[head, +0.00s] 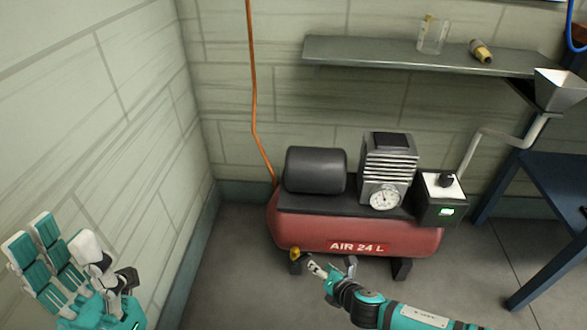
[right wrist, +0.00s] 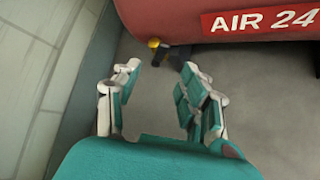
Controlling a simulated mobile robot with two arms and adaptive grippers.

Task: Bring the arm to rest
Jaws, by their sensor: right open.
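My right arm comes in from the bottom right in the head view, with its right gripper (head: 318,268) low in front of the red air compressor (head: 400,243). In the right wrist view the right gripper (right wrist: 155,85) is open and empty, its fingers apart over grey floor. The compressor's red tank (right wrist: 180,18) shows above the fingers. A small yellow-knobbed valve (right wrist: 154,44) under the tank lies just beyond the fingertips. My left gripper (head: 68,250) is raised at the lower left of the head view, its fingers spread and empty, near the wall.
A grey shelf (head: 400,56) on the back wall holds a clear container (head: 432,36) and a small brass-coloured fitting (head: 481,50). An orange hose (head: 252,90) hangs to the compressor. Floor (head: 235,285) left of the compressor is clear.

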